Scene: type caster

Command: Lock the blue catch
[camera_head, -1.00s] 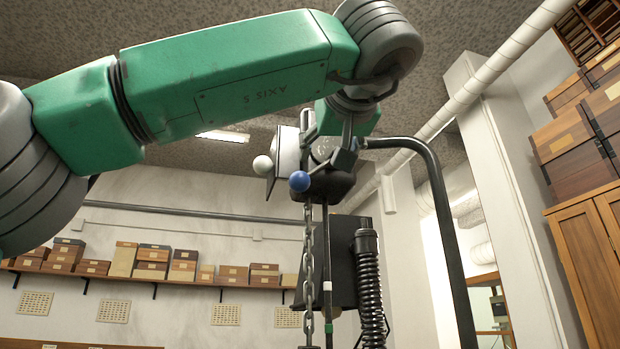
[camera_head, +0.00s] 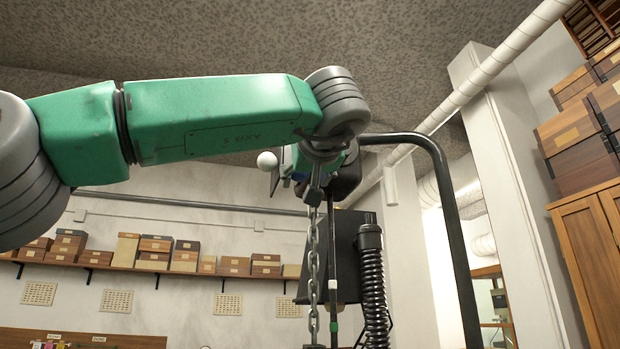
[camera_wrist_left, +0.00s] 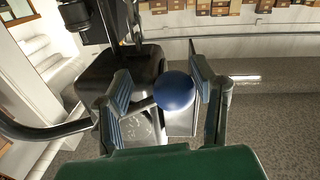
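The blue catch shows as a blue ball knob (camera_wrist_left: 175,91) on a short metal lever in the left wrist view. My left gripper (camera_wrist_left: 160,95) is open, with its two ribbed fingers on either side of the ball. The right-hand finger looks very close to the ball; a gap shows on the other side. I cannot tell whether either finger touches it. In the head view my left gripper (camera_head: 314,184) is at the top of the dark stand and hides most of the blue ball. My right gripper is in neither view.
A white ball knob (camera_head: 267,161) sticks out just left of my gripper. A chain (camera_head: 313,265) hangs below it, with a black coiled hose (camera_head: 372,285) to the right. A bent black tube (camera_head: 448,205) arches down the right side of the stand.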

